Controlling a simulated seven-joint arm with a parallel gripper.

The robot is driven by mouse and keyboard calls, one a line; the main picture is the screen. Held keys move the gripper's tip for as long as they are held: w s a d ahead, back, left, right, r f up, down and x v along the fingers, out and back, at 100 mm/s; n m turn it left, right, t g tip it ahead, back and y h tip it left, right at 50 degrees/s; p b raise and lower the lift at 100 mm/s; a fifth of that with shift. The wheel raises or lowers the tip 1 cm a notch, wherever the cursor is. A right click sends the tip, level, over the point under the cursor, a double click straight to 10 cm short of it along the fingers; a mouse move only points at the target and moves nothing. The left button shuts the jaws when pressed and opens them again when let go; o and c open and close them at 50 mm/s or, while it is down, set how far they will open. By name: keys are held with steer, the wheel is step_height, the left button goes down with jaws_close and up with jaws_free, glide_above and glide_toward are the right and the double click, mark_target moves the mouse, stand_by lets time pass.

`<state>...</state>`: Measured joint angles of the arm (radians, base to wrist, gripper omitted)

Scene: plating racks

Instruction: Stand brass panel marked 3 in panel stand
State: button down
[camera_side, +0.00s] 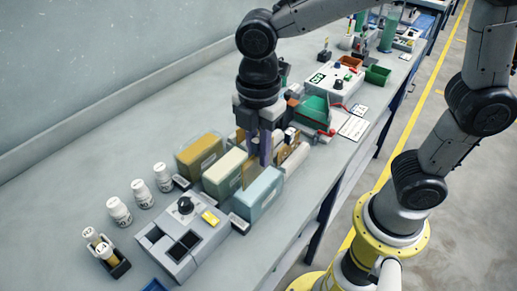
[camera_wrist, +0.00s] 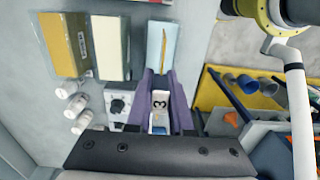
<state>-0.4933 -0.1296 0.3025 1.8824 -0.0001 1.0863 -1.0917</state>
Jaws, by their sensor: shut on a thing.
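My gripper (camera_side: 264,158) points down over the row of tanks, its purple fingers shut on a white tab marked 3 (camera_wrist: 159,103). The brass panel (camera_side: 250,170) hangs below the fingers, near the cream and light blue tanks. In the wrist view the panel (camera_wrist: 163,47) shows as a thin edge over the light blue tank (camera_wrist: 154,60). I cannot tell whether its lower edge is inside that tank. Pale upright pieces (camera_side: 293,160) stand just beyond the gripper; whether they belong to the panel stand is unclear, as the gripper partly hides them.
A gold tank (camera_side: 200,155) and a cream tank (camera_side: 224,172) stand beside the light blue one (camera_side: 260,195). A control box with a knob (camera_side: 185,230) and white bottles (camera_side: 140,192) are nearby.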

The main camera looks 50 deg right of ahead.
steer(key=shift+w+r+n, duration=0.1)
steer(key=shift+n, duration=0.5)
steer(key=w+d, duration=0.2)
steer(key=d, duration=0.5)
steer(key=w+d+m, duration=0.1)
steer(key=w+d, duration=0.2)
steer(key=d, duration=0.4)
steer(key=shift+w+d, duration=0.25)
steer(key=shift+w, duration=0.1)
steer(key=shift+f, duration=0.3)
steer(key=shift+f, duration=4)
steer(key=shift+f, duration=0.15)
